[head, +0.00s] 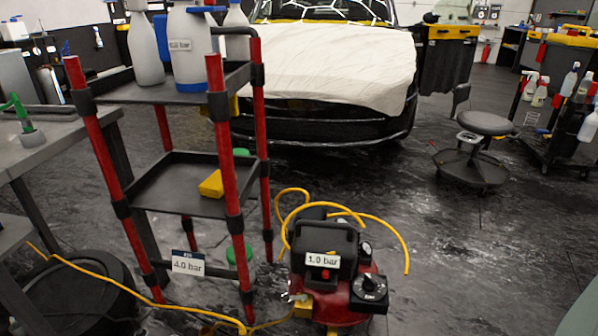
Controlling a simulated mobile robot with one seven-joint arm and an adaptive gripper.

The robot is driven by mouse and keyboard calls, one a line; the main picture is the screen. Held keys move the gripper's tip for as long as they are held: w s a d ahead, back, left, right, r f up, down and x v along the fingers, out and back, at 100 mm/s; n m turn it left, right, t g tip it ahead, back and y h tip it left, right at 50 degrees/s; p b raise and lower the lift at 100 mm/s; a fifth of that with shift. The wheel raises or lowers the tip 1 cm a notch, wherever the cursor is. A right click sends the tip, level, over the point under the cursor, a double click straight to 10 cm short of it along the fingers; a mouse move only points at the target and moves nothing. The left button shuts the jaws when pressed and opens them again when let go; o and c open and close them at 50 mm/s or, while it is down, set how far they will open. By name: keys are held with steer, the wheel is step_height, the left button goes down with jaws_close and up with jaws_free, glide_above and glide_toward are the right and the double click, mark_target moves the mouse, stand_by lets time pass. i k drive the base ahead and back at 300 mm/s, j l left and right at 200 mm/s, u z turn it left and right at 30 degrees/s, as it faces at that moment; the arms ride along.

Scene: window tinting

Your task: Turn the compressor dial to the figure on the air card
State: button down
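The compressor (345,309) is a red and black machine on the floor at bottom centre. A white label on its front (322,261) reads "1.0 bar". Its black dial (370,287) has a light mark and sits on the right side; I cannot make out its exact setting. A small round gauge (366,249) is above the dial, too small to read. A white card with a dark header (188,263), low on the red-legged cart, reads "4.0 bar". My gripper is not in view.
The cart (165,95) stands left of the compressor, with bottles on top; one has a blurred bar label. A yellow hose (110,275) runs along the floor and loops behind the compressor. A stool (485,123) stands at right. Floor right of the compressor is clear.

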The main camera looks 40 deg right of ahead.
mark_target(369, 285)
steer(key=z, duration=1.25)
